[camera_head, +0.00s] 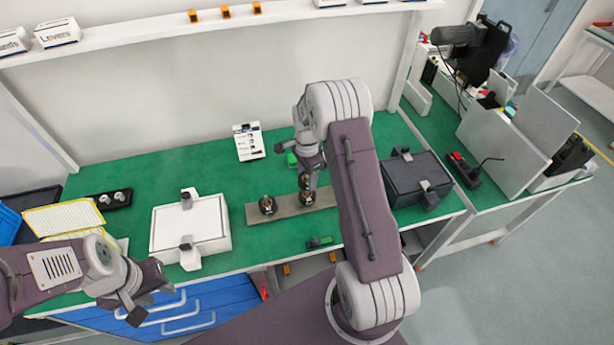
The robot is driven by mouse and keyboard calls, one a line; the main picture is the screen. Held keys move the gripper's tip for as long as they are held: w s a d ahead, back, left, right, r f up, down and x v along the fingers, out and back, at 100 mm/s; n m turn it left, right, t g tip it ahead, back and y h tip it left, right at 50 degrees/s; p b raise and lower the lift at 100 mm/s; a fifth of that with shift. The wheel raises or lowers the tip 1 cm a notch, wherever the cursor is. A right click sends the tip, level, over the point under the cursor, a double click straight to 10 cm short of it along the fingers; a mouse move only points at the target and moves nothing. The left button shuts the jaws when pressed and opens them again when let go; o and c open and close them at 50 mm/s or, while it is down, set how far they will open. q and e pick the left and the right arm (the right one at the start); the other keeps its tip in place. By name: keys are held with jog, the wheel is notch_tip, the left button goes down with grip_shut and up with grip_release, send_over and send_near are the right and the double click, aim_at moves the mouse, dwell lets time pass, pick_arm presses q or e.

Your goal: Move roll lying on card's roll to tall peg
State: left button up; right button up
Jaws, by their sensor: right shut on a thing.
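A grey strip-shaped base (285,208) lies on the green table. A dark bronze roll (267,204) stands at its left part, and another (306,198) stands further right. My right gripper (305,173) points down above the right part of the base. It is shut on a dark bronze roll (304,182), right above the standing one; whether they touch is unclear. The pegs are hidden or too small to make out. The white printed card (249,143) leans behind the base, with no roll visible on it. My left gripper (153,295) is open and empty at the front left.
A white case (190,232) lies left of the base, and a dark grey case (415,178) right. A black tray (113,199) sits left.

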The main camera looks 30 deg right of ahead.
jog(key=shift+f+b, duration=1.9)
jog(key=shift+f, duration=1)
dwell(0.9)
jog(key=o, duration=1.5)
jog(key=shift+c, duration=0.2)
notch_tip(320, 180, up, 9)
jog(key=shift+r+b, duration=0.1)
jog(key=shift+b, duration=0.55)
